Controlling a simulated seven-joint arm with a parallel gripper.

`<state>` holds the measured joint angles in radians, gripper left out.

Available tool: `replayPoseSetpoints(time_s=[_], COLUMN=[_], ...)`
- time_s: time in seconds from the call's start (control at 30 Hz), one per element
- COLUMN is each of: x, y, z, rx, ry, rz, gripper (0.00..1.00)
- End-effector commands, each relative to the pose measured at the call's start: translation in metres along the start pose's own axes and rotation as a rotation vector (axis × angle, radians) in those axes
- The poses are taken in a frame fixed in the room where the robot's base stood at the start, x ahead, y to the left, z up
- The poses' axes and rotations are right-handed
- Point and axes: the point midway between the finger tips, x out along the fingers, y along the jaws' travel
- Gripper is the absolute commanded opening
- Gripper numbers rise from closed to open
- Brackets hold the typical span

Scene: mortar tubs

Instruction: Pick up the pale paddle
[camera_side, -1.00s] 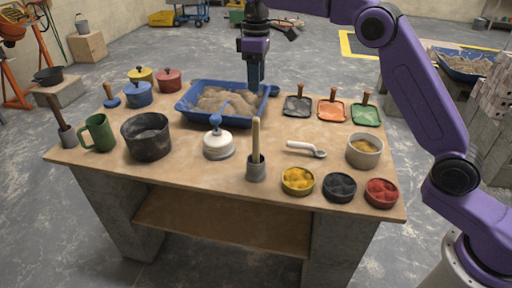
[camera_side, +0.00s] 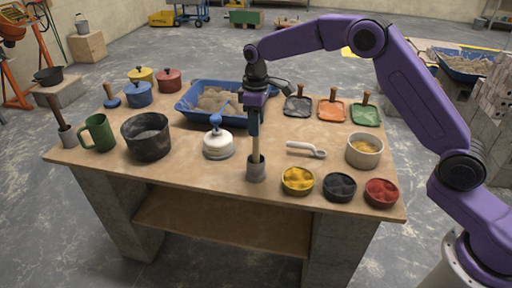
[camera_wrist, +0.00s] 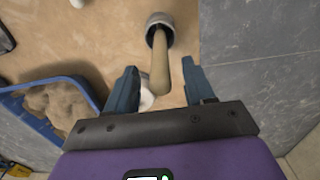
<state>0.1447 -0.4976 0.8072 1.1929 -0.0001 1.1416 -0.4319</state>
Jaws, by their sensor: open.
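The pale paddle (camera_side: 255,144) stands upright in a small grey cup (camera_side: 256,171) near the table's front edge. Only its pale wooden shaft shows; its lower end is hidden in the cup. My gripper (camera_side: 254,132) points down directly over the paddle, with its fingers around the upper shaft's height in the side view. In the wrist view, my gripper (camera_wrist: 160,80) is open, and the paddle's shaft (camera_wrist: 161,68) shows between the two blue fingers, apart from both. The grey cup (camera_wrist: 159,28) is beyond them.
A white pot with a blue knob (camera_side: 218,145) stands left of the cup. A bowl of yellow powder (camera_side: 298,180) and a white-handled scoop (camera_side: 305,149) are to the right. The blue tub (camera_side: 190,112) of mortar lies behind. A darker paddle (camera_side: 57,112) stands in a cup at far left.

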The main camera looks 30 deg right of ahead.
Motion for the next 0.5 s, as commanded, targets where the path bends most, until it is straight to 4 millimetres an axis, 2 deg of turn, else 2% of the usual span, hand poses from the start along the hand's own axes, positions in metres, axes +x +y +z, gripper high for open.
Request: replayPoseSetpoints(time_s=[0.03, 0.2, 0.47, 0.5], x=[0.009, 0.025, 0.027, 0.027], y=[0.0, 0.0, 0.0, 0.0], z=[0.001, 0.0, 0.0, 0.0], rx=[0.0, 0.0, 0.0, 0.0], ry=[-0.003, -0.002, 0.0, 0.0], rz=[-0.001, -0.001, 0.0, 0.0], gripper=[0.53, 0.53, 0.53, 0.47])
